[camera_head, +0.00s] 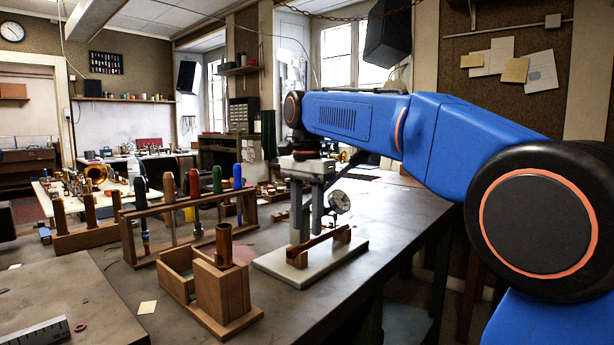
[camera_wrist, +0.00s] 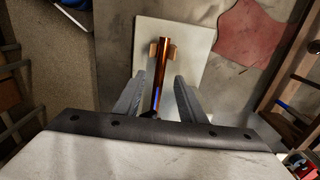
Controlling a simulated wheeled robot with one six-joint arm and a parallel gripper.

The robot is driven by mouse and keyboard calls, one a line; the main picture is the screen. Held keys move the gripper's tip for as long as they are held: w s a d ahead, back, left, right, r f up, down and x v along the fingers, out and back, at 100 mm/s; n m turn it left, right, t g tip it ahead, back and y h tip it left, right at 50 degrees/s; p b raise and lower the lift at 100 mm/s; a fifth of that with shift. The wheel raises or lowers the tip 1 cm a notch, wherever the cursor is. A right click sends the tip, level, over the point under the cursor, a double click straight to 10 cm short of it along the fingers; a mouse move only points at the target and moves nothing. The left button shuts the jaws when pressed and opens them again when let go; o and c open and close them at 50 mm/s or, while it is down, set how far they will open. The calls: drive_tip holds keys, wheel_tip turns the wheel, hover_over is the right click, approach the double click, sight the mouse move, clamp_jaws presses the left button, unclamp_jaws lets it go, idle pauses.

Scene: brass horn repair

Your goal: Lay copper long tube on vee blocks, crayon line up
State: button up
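The copper tube (camera_wrist: 164,65) lies lengthwise in the wooden vee blocks (camera_wrist: 152,50) on a pale base plate (camera_wrist: 190,40) in the wrist view. A short blue mark shows on its upper side near my gripper. In the head view the vee blocks (camera_head: 342,235) stand on the plate (camera_head: 352,256), with the tube (camera_head: 320,243) low between them. My gripper (camera_head: 306,238) points down above the plate. In the wrist view its fingers (camera_wrist: 158,85) are apart, one either side of the tube, with a gap on both sides. The tube's near end is hidden by my gripper.
A dial gauge (camera_head: 339,202) stands close beside my gripper. A wooden holder (camera_head: 224,290) with an upright copper tube is in front left. A rack of coloured-handled tools (camera_head: 190,205) stands behind it. A red patch (camera_wrist: 252,35) lies beside the plate. The bench right of the plate is clear.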

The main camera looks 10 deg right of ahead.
wheel_tip(320, 180, up, 13)
idle(0.4)
drive_tip(key=s+d+f+n+t, duration=0.1)
drive_tip(key=s+d+f+n, duration=0.2)
drive_tip(key=s+f, duration=0.7)
drive_tip(key=s+d+f+n+t, duration=0.2)
drive_tip(key=s+d+f+n, duration=0.2)
drive_tip(key=s+f, duration=0.6)
drive_tip(key=s+d+f+n+t, duration=0.1)
drive_tip(key=s+d+f+n, duration=0.2)
drive_tip(key=s+f, duration=0.7)
wheel_tip(320, 180, down, 9)
drive_tip(key=shift+d+f+n+t, duration=0.1)
drive_tip(key=shift+d+n+t, duration=0.3)
drive_tip(key=shift+d, duration=0.45)
